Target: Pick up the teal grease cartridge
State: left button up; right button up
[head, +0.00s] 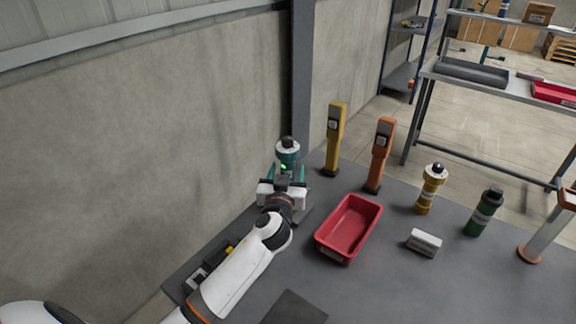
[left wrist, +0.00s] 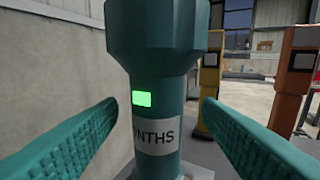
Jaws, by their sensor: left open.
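In the left wrist view the cartridge (left wrist: 165,85) fills the middle, with a bright green patch and a white label ending in "NTHS". My left gripper (head: 283,178) is at the cartridge, hiding its lower part in the head view. In the left wrist view the two teal fingers of the left gripper (left wrist: 158,110) are open, one on each side of the body, with gaps visible. My right gripper is not in view.
A red bin (head: 349,228) stands right of my left arm. Yellow (head: 335,140) and orange (head: 379,155) upright devices stand behind it. A yellow canister (head: 430,190), a green canister (head: 484,212) and a white box (head: 424,242) are farther right. A concrete wall (head: 150,130) is close on the left.

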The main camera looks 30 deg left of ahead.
pick_arm(q)
jog(key=x, duration=0.3)
jog(key=shift+w+a+r+p, duration=0.2)
jog(key=shift+w+p, duration=0.15)
jog(key=shift+w+f, duration=0.1)
jog(key=shift+w, duration=0.2)
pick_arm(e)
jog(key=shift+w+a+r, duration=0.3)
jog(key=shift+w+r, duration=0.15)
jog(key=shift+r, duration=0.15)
pick_arm(q)
jog(key=shift+s, duration=0.1)
jog(key=shift+c, duration=0.3)
